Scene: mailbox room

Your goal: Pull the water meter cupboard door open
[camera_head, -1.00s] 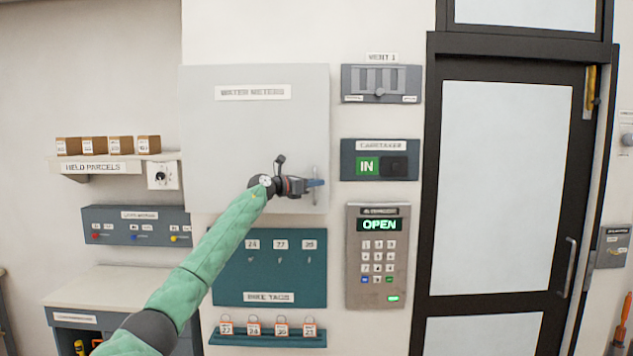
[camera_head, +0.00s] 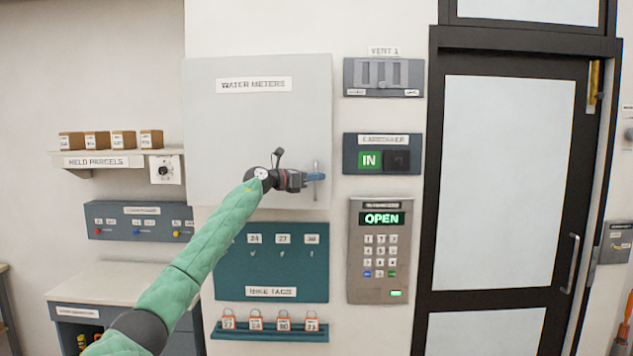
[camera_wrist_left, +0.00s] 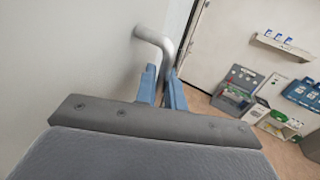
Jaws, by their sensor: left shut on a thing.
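The water meter cupboard door (camera_head: 235,125) is a pale grey panel labelled "WATER METERS", on the wall left of centre in the head view. It looks closed or nearly so; I cannot tell whether there is a gap. Its handle (camera_head: 316,186) is a vertical metal bar near the door's lower right edge. My left gripper (camera_head: 318,177) is at the handle. In the left wrist view the blue fingers (camera_wrist_left: 161,88) are shut around the metal bar (camera_wrist_left: 157,38), with the door face to the left. My right gripper is not in view.
The bike tags board (camera_head: 270,277) hangs just below the door. A keypad (camera_head: 379,250) reading "OPEN", the caretaker panel (camera_head: 382,153) and a vent panel (camera_head: 383,77) are to its right. The held parcels shelf (camera_head: 125,153) is to its left. A black-framed door (camera_head: 500,190) stands further right.

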